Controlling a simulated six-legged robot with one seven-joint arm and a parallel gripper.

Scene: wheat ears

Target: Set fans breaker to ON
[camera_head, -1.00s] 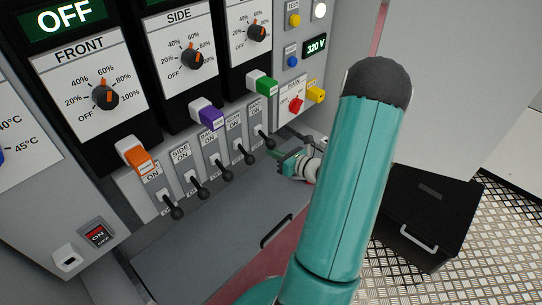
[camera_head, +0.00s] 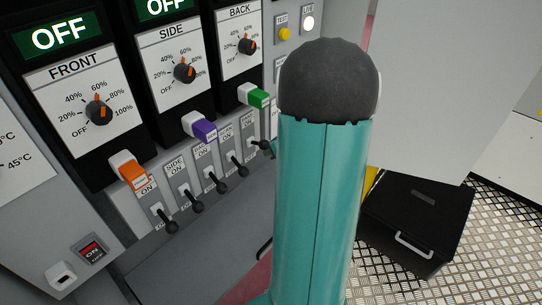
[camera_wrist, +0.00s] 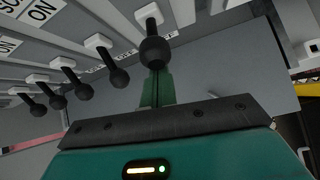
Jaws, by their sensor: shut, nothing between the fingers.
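A row of several breaker levers with black ball knobs runs along the lower panel. The fans label is too small to read for sure. The end lever (camera_head: 265,146) in the head view stands just left of my arm and is partly hidden. In the wrist view the nearest lever (camera_wrist: 155,48) hangs directly before my gripper (camera_wrist: 157,88).
The other levers (camera_head: 222,187) all point down and outward, close beside. A black box (camera_head: 418,215) stands at the right on the metal floor.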

